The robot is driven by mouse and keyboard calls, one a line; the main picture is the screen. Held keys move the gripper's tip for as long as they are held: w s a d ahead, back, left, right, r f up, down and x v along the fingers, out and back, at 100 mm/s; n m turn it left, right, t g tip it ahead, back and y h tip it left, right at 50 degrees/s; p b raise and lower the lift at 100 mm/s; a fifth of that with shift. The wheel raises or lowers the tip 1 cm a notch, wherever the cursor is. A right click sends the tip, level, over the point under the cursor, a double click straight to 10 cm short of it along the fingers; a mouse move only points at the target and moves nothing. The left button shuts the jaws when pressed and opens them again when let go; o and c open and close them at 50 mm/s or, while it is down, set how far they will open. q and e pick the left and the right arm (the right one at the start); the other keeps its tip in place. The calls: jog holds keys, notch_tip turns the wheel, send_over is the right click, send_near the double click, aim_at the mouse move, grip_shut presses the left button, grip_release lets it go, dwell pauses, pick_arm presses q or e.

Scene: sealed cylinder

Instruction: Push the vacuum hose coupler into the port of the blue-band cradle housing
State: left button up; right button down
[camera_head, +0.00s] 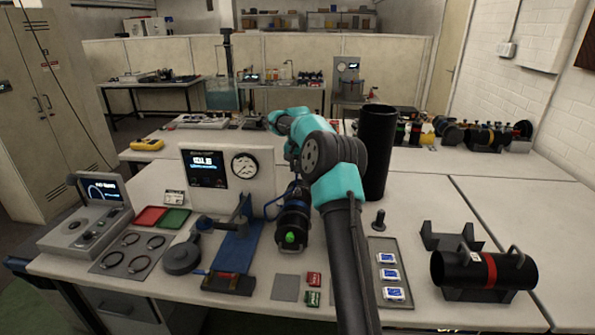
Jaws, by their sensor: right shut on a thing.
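A dark cylindrical housing (294,222) lies in a cradle right of the gauge box, with a green knob (290,238) on its near end. A bluish band seems to show on it, but it is small and dark. My right arm crosses in front from the bottom, and its wrist bends down behind the housing's far end. My right gripper (291,184) is shut, small and partly hidden there. A pale hose (270,208) runs from the gauge box towards it. The vacuum hose coupler seems to be in the jaws, but I cannot make it out, nor the port. My left gripper is out of view.
The gauge box (257,197) and a blue-based clamp stand (238,247) stand left of the housing. A tall black tube (377,150) rises behind my arm. A red-band cylinder (500,269) sits in a cradle at right.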

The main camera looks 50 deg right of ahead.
aim_at(298, 188)
jog(key=shift+w+a, duration=0.1)
dwell(0.4)
jog(key=shift+f, duration=2.85)
jog(key=shift+f, duration=0.5)
jog(key=c, duration=0.7)
grip_release()
jog(key=shift+c, duration=0.2)
notch_tip(298, 188, up, 17)
jog(key=shift+r, duration=0.2)
